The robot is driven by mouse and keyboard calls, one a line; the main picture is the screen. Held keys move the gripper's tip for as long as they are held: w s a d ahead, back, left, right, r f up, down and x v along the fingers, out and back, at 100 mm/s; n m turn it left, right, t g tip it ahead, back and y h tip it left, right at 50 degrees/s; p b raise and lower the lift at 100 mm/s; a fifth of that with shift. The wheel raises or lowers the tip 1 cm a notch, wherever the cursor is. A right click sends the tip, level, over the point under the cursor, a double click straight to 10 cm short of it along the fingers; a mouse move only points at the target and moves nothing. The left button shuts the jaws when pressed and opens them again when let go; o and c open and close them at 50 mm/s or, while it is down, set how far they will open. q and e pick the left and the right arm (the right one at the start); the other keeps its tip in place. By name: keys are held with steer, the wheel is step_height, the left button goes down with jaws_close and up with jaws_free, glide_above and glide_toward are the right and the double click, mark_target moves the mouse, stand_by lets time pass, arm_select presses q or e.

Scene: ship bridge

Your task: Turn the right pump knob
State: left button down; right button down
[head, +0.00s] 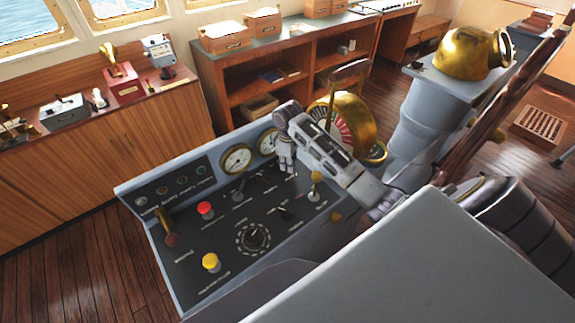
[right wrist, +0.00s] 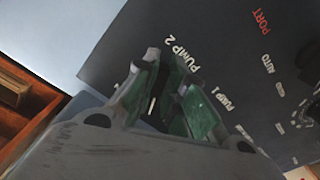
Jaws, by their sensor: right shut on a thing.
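The dark grey control console (head: 196,263) stands in front of me with several knobs, buttons and gauges. My right gripper (head: 287,166) reaches down to the far right part of its panel. In the right wrist view, the green-padded fingers of the right gripper (right wrist: 165,105) are shut on the right pump knob (right wrist: 153,106), a small dark knob with a white mark, beside the "PUMP 2" label. The fingers hide most of the knob, and its exact angle is hard to tell. My left gripper is not in view.
Close to the right gripper are a round gauge (head: 237,158) and a large brass telegraph dial (head: 374,151). A red button (head: 205,208), a yellow button (head: 210,261) and a black dial (head: 254,236) sit nearer on the panel. A wooden shelf (head: 230,87) stands behind.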

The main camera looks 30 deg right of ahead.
steer(key=shift+w+r+n, duration=0.1)
steer(key=shift+n, duration=0.2)
steer(key=c, duration=1.5)
jaws_free()
step_height(320, 180, up, 12)
stand_by(0.6)
